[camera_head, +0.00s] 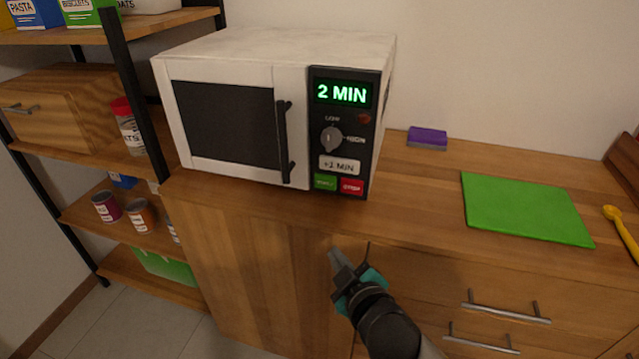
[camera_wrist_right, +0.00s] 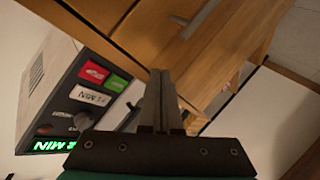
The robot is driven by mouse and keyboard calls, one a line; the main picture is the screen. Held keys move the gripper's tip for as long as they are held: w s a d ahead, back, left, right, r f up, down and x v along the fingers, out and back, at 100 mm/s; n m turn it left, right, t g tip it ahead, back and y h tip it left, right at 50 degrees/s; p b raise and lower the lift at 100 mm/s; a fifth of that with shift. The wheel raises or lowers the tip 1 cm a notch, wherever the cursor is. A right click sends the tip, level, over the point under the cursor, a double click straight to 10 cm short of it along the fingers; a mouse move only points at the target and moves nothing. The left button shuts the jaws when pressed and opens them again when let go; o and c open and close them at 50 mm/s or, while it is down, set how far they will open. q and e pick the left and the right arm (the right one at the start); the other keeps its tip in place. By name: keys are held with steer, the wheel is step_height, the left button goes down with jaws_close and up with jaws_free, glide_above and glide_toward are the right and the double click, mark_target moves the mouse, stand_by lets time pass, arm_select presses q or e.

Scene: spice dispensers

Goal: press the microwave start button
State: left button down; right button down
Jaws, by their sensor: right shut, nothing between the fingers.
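The white microwave (camera_head: 220,60) stands on the wooden counter, its door closed and its display (camera_head: 342,93) reading "2 MIN" in green. The green start button (camera_head: 325,182) is at the bottom left of its control panel, beside the red stop button (camera_head: 351,186). My right gripper (camera_head: 335,256) is shut and empty, below the panel and in front of the cabinet, apart from the buttons. In the right wrist view the shut fingers (camera_wrist_right: 160,90) show, with the green button (camera_wrist_right: 116,83) to their left. My left gripper is not in view.
The counter edge lies between my right gripper and the microwave. A purple sponge (camera_head: 428,137) and a green cutting board (camera_head: 524,208) lie to the right. A shelf with cans and a jar (camera_head: 127,127) stands at left. Drawer handles (camera_head: 508,306) protrude at lower right.

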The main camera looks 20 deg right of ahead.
mark_target(325, 182)
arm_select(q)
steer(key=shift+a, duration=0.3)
arm_select(e)
steer(key=w+a+r+n+t+y, duration=0.2)
steer(key=a+r+n+y, duration=0.1)
steer(key=r, duration=0.3)
steer(key=shift+w+a+r+n+t+y, duration=0.2)
steer(key=shift+w+a+n+t+y, duration=0.15)
steer(key=shift+a+n, duration=0.35)
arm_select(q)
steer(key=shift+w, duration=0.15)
arm_select(e)
steer(key=shift+w+d, duration=0.1)
steer(key=shift+d, duration=0.05)
